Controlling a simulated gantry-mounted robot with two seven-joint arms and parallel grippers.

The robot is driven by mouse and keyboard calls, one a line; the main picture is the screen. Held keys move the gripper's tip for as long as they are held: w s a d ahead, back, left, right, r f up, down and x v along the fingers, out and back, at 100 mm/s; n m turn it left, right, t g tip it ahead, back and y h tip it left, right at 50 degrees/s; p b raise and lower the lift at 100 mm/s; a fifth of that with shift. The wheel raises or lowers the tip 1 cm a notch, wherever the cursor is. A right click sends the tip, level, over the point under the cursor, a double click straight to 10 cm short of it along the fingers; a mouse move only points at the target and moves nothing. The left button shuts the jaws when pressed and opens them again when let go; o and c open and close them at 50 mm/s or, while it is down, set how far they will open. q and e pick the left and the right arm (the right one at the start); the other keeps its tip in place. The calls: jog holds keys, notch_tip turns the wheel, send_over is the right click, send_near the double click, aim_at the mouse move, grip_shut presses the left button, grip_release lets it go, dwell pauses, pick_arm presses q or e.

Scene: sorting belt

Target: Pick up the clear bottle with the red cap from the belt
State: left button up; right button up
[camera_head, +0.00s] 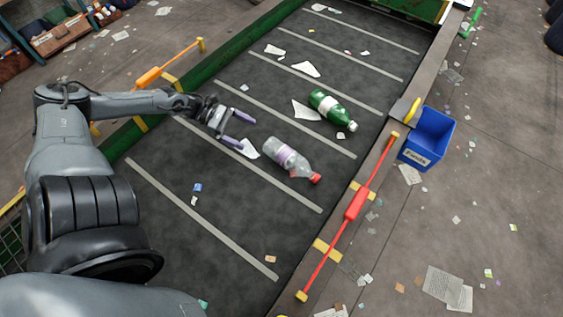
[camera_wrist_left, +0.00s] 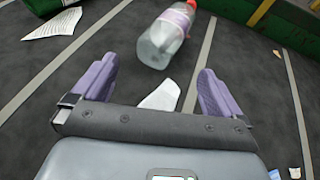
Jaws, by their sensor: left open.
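The clear bottle with the red cap (camera_head: 289,160) lies on its side on the dark belt (camera_head: 230,215), with a pale purple label and its cap toward the lower right in the head view. My left gripper (camera_head: 245,130) is open and empty, to the left of the bottle and apart from it. In the left wrist view the bottle (camera_wrist_left: 166,40) lies ahead of the spread purple fingers (camera_wrist_left: 158,90), its base toward me and its red cap at the top edge. My right gripper is not in view.
A green bottle (camera_head: 328,106) lies farther up the belt. White paper scraps (camera_head: 305,69) are scattered around. A blue bin (camera_head: 428,138) stands beyond the belt's right edge, near a red bar (camera_head: 356,203). A green rail (camera_head: 230,50) borders the left side.

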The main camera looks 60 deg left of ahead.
aim_at(271, 149)
pick_arm(q)
notch_tip(271, 149, down, 2)
jog(key=shift+d+b, duration=0.15)
jog(key=shift+b, duration=0.45)
jog(key=b+x, duration=0.2)
jog(key=x, duration=0.3)
jog(key=shift+f, duration=0.1)
jog(key=shift+b+x, duration=1.15)
jog(key=shift+x, duration=0.95)
jog(key=shift+w+d+f, duration=0.2)
jog(key=shift+w+d, duration=0.25)
jog(key=shift+g, duration=0.3)
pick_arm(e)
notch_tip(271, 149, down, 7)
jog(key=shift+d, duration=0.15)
pick_arm(q)
jog(key=shift+c, duration=0.5)
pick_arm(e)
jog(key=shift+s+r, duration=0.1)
pick_arm(q)
jog(key=c, duration=0.9)
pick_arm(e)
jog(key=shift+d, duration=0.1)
